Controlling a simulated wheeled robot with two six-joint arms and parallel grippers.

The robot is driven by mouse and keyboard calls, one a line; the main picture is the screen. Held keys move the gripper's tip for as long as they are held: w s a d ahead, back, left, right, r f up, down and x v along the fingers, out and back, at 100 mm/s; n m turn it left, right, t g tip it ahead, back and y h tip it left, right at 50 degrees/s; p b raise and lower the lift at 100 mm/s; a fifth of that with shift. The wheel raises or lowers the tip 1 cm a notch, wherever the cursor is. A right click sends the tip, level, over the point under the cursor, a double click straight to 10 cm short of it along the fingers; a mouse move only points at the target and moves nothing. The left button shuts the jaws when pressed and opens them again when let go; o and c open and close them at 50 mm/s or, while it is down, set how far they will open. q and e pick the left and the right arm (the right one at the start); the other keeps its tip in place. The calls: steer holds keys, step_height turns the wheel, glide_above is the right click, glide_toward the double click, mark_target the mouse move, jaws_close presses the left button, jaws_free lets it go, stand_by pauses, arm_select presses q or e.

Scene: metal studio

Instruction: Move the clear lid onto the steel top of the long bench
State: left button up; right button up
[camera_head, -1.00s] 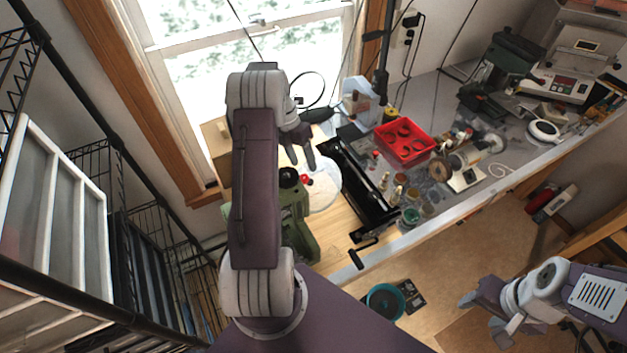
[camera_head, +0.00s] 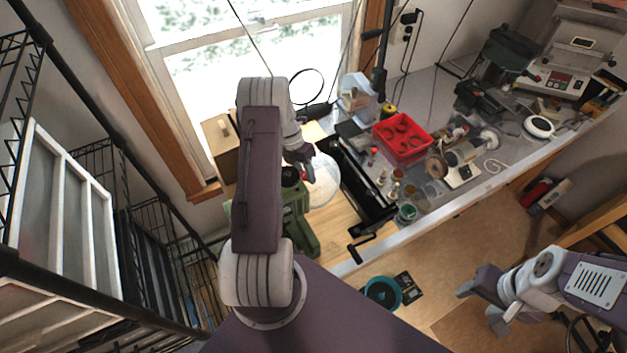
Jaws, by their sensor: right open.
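The clear lid (camera_head: 324,184) is a pale, round, see-through disc on the wooden part of the bench, beside the green machine (camera_head: 298,212). My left gripper (camera_head: 304,172) is at the lid's upper left edge, partly hidden by my own arm; I cannot tell whether its fingers touch the lid or how far apart they are. The long bench's steel top (camera_head: 463,207) runs to the upper right, past the black sheet-metal tool (camera_head: 362,190). My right gripper (camera_head: 482,302) is open and empty over the floor at lower right.
A red bin (camera_head: 402,138) and several small jars stand on the steel top. A grinder-like tool (camera_head: 460,165), a drill press (camera_head: 505,55) and a white device (camera_head: 538,127) stand farther right. A teal bowl (camera_head: 383,292) is on the floor. Wire shelving (camera_head: 150,215) stands at left.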

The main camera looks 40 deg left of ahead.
arm_select(q)
steer(key=shift+d, duration=0.1)
jaws_close()
steer(key=shift+r, duration=0.1)
steer(key=shift+w+r, duration=0.1)
steer(key=shift+r, duration=0.1)
steer(key=r+b, duration=0.1)
steer(key=r, duration=0.1)
steer(key=r+b, duration=0.1)
steer(key=shift+w+d+r, duration=0.2)
steer(key=shift+d+r, duration=0.2)
steer(key=w+d+r+b, duration=0.2)
steer(key=d+r, duration=0.4)
steer(key=d, duration=0.4)
steer(key=shift+w+r, duration=0.35)
steer(key=shift+w, duration=0.3)
steer(key=shift+d, duration=0.1)
